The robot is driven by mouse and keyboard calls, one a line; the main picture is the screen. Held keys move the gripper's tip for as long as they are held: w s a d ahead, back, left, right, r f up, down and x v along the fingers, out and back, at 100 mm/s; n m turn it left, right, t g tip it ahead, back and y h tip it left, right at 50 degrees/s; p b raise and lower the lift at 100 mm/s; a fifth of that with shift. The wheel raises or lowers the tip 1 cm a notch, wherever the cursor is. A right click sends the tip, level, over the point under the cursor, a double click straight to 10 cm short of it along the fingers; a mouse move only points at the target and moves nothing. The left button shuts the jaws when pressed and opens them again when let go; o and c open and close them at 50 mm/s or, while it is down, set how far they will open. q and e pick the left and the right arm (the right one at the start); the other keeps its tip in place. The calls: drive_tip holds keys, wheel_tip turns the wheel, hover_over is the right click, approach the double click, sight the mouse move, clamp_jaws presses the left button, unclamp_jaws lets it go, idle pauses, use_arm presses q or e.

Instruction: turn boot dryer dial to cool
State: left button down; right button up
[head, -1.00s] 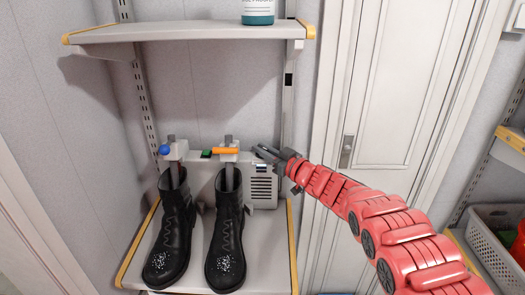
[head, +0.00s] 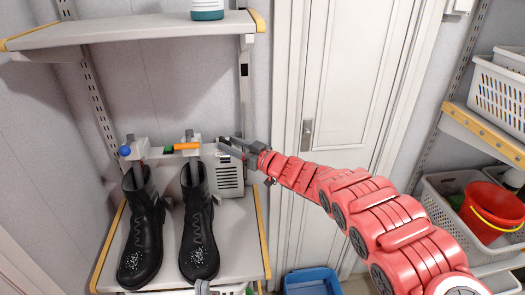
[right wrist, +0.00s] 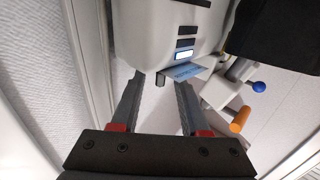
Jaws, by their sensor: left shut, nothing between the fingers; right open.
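The boot dryer (head: 228,183) is a pale unit with vents on the shelf, with a pair of black boots (head: 141,225) in front of it. It has a blue ball knob (head: 125,151), an orange bar (head: 187,146) and a green patch. My right gripper (head: 220,146) is open at the top of the dryer's body. In the right wrist view its fingers (right wrist: 158,84) point at the dryer's body (right wrist: 160,30), with a pale blue label (right wrist: 187,72) and a small dark stub (right wrist: 162,82) between them. I cannot surely tell the dial.
An upper shelf (head: 130,30) with a bottle (head: 207,10) is above the dryer. A white door (head: 340,90) stands to the right. A blue tub (head: 312,282) is on the floor. Baskets (head: 500,90) and a red bucket (head: 490,210) are at the far right.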

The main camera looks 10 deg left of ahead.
drive_tip(key=p+v, duration=0.8)
drive_tip(key=v, duration=0.6)
drive_tip(key=shift+d+r, duration=0.1)
drive_tip(key=shift+d, duration=0.05)
